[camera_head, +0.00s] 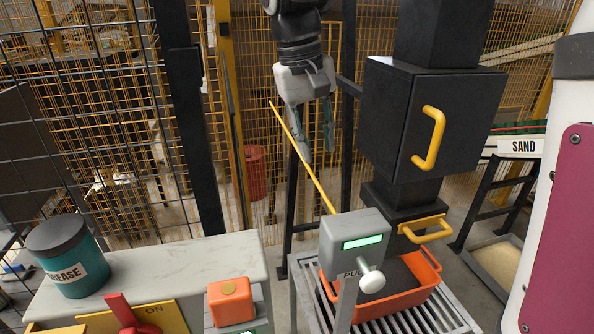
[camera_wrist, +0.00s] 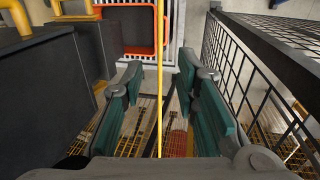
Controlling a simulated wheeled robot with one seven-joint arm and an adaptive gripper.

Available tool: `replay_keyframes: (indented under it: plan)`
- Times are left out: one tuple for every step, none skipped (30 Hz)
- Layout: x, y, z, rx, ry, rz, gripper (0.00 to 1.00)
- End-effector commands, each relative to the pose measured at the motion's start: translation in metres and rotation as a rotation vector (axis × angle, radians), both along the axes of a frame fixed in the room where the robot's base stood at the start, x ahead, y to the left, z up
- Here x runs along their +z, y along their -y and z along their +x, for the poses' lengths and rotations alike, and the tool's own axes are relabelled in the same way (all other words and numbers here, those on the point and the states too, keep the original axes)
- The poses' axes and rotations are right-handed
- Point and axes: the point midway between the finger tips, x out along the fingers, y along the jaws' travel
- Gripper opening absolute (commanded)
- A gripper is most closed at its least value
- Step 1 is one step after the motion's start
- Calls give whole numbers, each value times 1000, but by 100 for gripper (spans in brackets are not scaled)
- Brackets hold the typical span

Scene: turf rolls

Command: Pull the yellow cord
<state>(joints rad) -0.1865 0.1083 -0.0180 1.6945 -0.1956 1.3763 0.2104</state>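The yellow cord (camera_head: 319,187) is a thin, straight line in the head view. It slants from upper left, beside my gripper, down to the top of a grey box (camera_head: 340,240) with a green-lit display. My gripper (camera_head: 316,153) points down beside the cord's upper part, its fingers apart. In the wrist view the cord (camera_wrist: 160,40) runs vertically through the middle, in the gap between the two open green-padded fingers (camera_wrist: 158,76). The pads show space on both sides of the cord. Nothing is gripped.
A black cabinet (camera_head: 400,120) with yellow handles stands right of my gripper. Below are an orange bin (camera_head: 405,302) on a slatted grate and a white knob (camera_head: 371,281) on the grey box. A grease tin (camera_head: 82,275) stands at left. Wire mesh (camera_wrist: 262,75) lies close right in the wrist view.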

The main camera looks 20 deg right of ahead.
Motion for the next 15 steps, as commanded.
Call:
replay_keyframes:
  plan:
    - [-11,3,-1,-1,-5,-1,28]
    - [-17,4,-1,-1,-5,-1,28]
    - [-25,5,-1,-1,-5,-1,28]
    - [-31,6,-1,-1,-5,-1,28]
    - [-37,7,-1,-1,-5,-1,28]
    - [-44,9,-1,-1,-5,-1,28]
    - [-50,10,-1,-1,-5,0,28]
    - [-56,11,-2,-1,-5,0,28]
    - [-63,12,-1,-1,-4,0,28]
    - [-68,13,-1,-1,-4,0,28]
    - [-73,14,-1,-1,-4,0,28]
    - [-79,16,-1,-1,-3,0,28]
    - [-83,16,-1,-1,-4,0,28]
    - [-87,17,-1,-1,-3,0,28]
    - [-91,18,-1,0,-2,0,28]
